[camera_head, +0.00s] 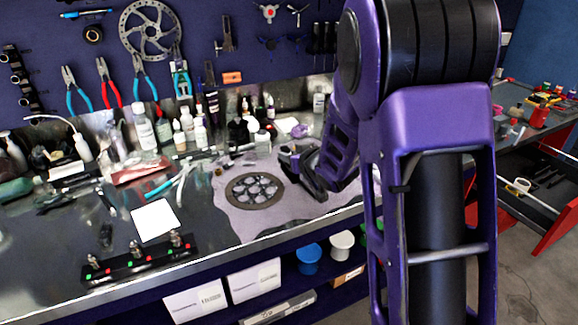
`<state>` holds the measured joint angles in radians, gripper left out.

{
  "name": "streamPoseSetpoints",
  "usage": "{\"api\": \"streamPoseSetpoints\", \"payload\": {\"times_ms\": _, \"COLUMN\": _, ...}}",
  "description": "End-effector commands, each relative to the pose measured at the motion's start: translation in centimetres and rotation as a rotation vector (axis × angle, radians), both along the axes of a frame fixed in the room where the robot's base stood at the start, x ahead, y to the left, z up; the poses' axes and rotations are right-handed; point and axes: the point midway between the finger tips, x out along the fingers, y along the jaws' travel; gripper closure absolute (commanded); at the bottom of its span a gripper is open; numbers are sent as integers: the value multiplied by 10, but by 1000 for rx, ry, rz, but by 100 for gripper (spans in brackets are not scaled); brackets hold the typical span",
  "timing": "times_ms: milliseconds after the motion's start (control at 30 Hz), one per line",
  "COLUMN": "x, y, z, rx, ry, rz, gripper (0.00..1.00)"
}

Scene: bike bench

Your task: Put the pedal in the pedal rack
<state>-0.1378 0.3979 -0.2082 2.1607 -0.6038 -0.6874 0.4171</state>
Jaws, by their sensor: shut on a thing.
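The pedal rack (130,264) is a long black base at the front left of the bench. It carries three short upright metal posts and small red and green marks. My gripper (292,163) is low over the pale mat at the bench's middle, right of and behind the rack. It is shut on a small dark thing, which I take to be the pedal. Its outline blends with the dark jaws, so its shape and tilt are hard to tell. My arm hides part of the area to the right.
A round chainring-like part (254,191) lies on the pale mat (235,222). A white card (155,220) lies behind the rack. Bottles and tools crowd the bench's back. Pliers and a brake disc (150,28) hang on the wall. A red drawer unit (540,195) stands at right.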

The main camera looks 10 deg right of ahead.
Motion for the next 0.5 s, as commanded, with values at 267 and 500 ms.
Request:
{"api": "streamPoseSetpoints", "payload": {"times_ms": 267, "x": 0, "y": 0, "z": -27, "rx": -1, "ry": -1, "rz": 0, "gripper": 100}}
{"api": "streamPoseSetpoints", "payload": {"times_ms": 500, "x": 0, "y": 0, "z": -30, "rx": -1, "ry": -1, "rz": 0, "gripper": 100}}
